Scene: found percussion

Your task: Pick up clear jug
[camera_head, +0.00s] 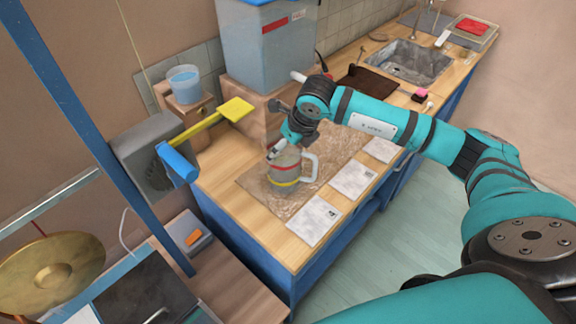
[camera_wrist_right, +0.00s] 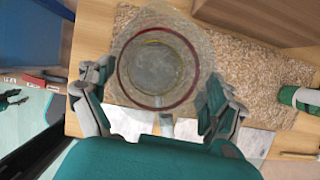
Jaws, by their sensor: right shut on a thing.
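The clear jug (camera_head: 285,174) stands upright on a brown textured mat (camera_head: 256,182) on the wooden counter. It has a red band near the top, a yellow band lower down and a pale handle on its right side. My right gripper (camera_head: 282,148) reaches it from above and is shut on it. In the right wrist view I look down into the jug (camera_wrist_right: 158,70), with one finger on each side of its round body. The handle is mostly hidden there. My left gripper is not in view.
Pale cards (camera_head: 314,220) lie along the counter's front edge. A large blue-tinted bin (camera_head: 266,50) on a wooden block and a small tub (camera_head: 184,84) stand behind. A yellow and blue mallet-like thing (camera_head: 202,127) juts out at left. A sink (camera_head: 414,60) is at the far end.

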